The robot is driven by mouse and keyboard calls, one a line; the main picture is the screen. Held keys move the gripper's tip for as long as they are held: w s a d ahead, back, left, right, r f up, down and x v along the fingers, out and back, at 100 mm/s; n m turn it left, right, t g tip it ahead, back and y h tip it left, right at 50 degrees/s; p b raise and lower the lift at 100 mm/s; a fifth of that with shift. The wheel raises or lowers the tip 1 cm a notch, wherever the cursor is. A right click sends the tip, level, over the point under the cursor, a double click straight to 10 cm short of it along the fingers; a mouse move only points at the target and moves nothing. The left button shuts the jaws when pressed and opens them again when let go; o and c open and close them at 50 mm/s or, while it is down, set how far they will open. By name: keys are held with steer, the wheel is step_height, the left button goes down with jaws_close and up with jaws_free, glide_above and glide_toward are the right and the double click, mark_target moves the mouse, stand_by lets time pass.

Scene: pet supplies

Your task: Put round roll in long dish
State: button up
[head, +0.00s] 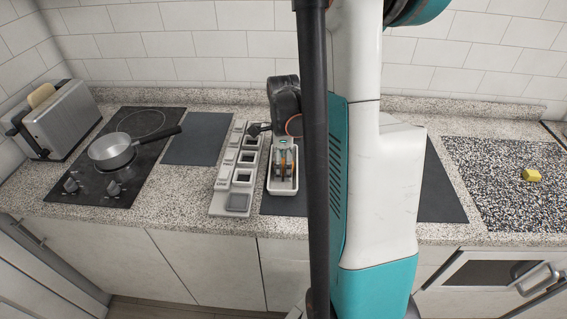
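A long white dish (283,189) stands on the counter, just left of my arm and partly covered by my gripper. My gripper (285,168) points down over the dish, its tip within the dish's outline. A small orange-brown thing (284,171) shows at the fingertips; it may be the round roll, but it is too small and covered to be sure. I cannot tell whether the fingers are closed on it or apart, or whether it touches the dish floor.
A grey compartment tray (238,201) stands close left of the dish. Farther left are a dark mat (196,139), a pan (112,151) on a hob and a toaster (57,120). A yellow block (531,175) lies on a speckled mat (500,205) at right. My arm hides the middle counter.

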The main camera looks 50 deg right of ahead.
mark_target(283, 161)
step_height(283, 161, up, 12)
steer(key=p, duration=0.4)
steer(key=shift+r, duration=0.2)
stand_by(0.5)
